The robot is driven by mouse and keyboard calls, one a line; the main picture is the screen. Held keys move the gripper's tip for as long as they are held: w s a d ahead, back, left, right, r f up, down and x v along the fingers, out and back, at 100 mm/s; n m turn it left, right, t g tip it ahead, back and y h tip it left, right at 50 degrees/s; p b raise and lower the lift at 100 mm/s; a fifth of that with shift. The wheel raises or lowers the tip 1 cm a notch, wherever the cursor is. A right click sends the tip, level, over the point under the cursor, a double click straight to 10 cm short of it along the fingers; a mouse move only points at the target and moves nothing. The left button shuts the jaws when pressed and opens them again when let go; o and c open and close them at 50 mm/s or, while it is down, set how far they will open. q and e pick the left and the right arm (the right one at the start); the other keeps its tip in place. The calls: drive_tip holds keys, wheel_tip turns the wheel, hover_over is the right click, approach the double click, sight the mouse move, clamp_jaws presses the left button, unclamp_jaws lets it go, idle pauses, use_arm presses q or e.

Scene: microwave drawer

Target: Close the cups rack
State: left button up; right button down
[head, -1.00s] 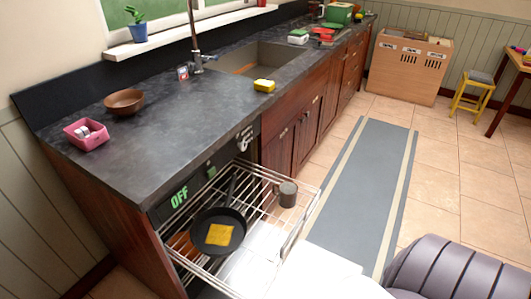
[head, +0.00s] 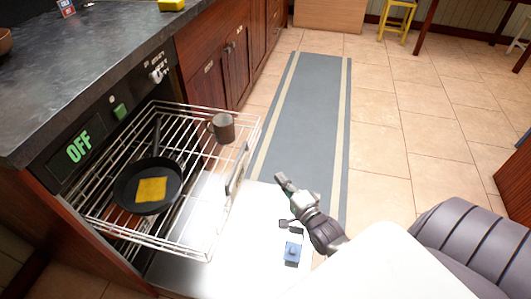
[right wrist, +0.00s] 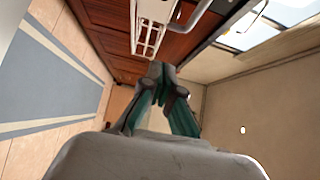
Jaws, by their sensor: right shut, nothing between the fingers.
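The cups rack (head: 205,235) is a wire rack pulled out of the dishwasher under the dark counter, above its lowered door (head: 180,272). A dark frying pan (head: 127,196) with a yellow square on it and a dark mug (head: 223,129) stand in the rack. The rack's front has a grey handle (head: 237,168). My right gripper (head: 281,181) is to the right of the rack front, apart from it, shut and empty. Its closed fingers also show in the right wrist view (right wrist: 160,72). My left gripper is not in view.
A small blue object (head: 292,252) lies near the door's right edge, by my right arm. The dishwasher panel (head: 85,150) reads OFF. A grey floor mat (head: 305,120) and open tiles lie to the right. Wooden cabinets (head: 225,65) stand behind the rack.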

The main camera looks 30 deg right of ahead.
drive_tip(key=b, duration=0.2)
approach(247, 151)
drive_tip(key=w+d, duration=0.3)
drive_tip(key=w, duration=0.1)
drive_tip(key=w+a, duration=0.1)
drive_tip(key=shift+w+a+f, duration=0.1)
drive_tip(key=shift+w+a, duration=0.2)
drive_tip(key=shift+w, duration=0.05)
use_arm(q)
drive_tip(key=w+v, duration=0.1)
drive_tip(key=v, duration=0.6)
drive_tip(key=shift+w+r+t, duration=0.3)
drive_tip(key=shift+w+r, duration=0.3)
use_arm(e)
drive_tip(key=shift+w+a, duration=0.35)
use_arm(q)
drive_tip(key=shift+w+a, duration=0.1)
